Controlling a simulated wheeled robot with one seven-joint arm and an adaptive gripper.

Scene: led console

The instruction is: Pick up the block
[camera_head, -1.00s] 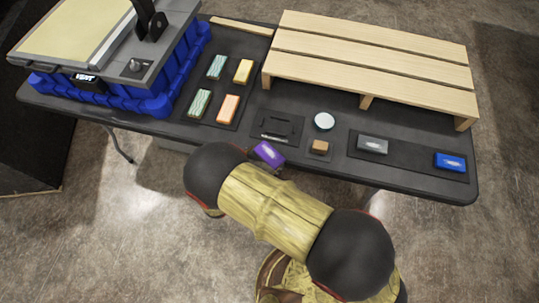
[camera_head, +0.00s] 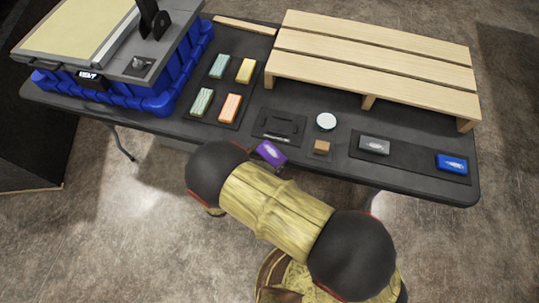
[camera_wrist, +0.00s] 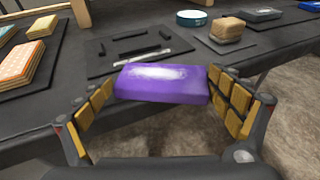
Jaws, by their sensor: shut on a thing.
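A purple block (camera_wrist: 162,84) with a pale mark on top sits between the two padded fingers of my gripper (camera_wrist: 165,100) in the wrist view. The fingers are shut on its two ends. In the head view the purple block (camera_head: 270,153) shows just beyond my arm, at the front edge of the table. My gripper is mostly hidden behind my arm in that view. Whether the block's underside is clear of everything cannot be fully seen, but it appears held off the table's front edge.
The black table (camera_head: 330,170) carries a dark holder (camera_head: 279,124), a brown block (camera_head: 321,147), a round white-topped tin (camera_head: 326,121), grey (camera_head: 374,145) and blue (camera_head: 451,162) blocks. Several coloured blocks lie left of the holder. A wooden slatted stand (camera_head: 370,60) and blue crate (camera_head: 120,100) stand behind.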

